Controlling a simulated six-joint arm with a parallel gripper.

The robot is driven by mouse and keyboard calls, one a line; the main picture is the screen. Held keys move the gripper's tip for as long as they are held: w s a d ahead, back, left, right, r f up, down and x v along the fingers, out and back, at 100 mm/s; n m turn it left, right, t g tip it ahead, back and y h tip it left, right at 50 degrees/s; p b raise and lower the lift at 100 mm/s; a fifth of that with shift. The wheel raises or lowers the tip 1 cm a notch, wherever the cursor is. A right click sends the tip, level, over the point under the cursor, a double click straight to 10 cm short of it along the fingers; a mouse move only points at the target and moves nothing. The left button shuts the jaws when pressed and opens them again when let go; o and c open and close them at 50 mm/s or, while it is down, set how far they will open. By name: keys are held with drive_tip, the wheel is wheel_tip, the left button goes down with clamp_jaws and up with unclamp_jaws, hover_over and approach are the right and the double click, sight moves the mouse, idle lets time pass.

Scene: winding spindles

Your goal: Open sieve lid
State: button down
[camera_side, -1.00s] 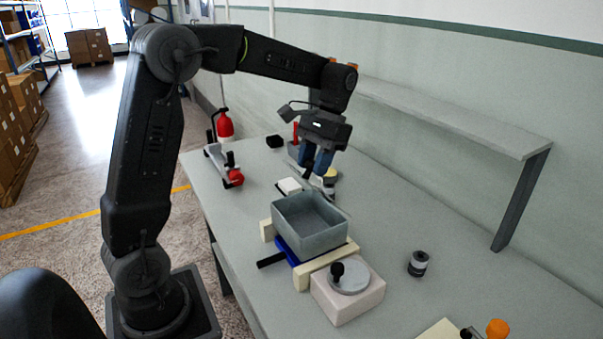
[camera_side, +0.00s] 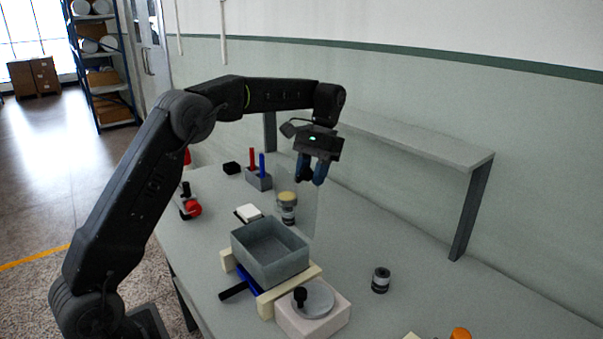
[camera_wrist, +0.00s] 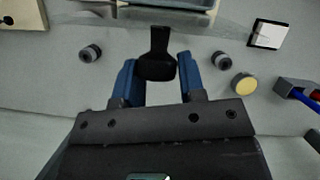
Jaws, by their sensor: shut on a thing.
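A grey open-topped box (camera_side: 270,252), seemingly the sieve, sits on cream rails in the side view; part of its rim shows at the top of the wrist view (camera_wrist: 185,4). A faint see-through panel (camera_side: 309,205), apparently the lid, stands upright behind the box and below my gripper (camera_side: 312,178). I cannot tell whether it touches the box. In the wrist view my gripper (camera_wrist: 160,78) has its blue fingers on either side of a black handle (camera_wrist: 158,62) and is shut on it. The box interior looks empty.
A cream block with a grey disc and black knob (camera_side: 313,303) stands in front of the box. A yellow-topped jar (camera_side: 287,207), white block (camera_side: 248,213) and pen holder (camera_side: 259,180) are behind. A dark jar (camera_side: 381,280) stands right. A wall shelf (camera_side: 420,140) overhangs the back.

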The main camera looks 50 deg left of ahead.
drive_tip(key=shift+w+f, duration=0.6)
drive_tip(key=shift+w, duration=0.15)
drive_tip(key=c, duration=0.8)
unclamp_jaws()
drive_tip(key=shift+r, duration=0.1)
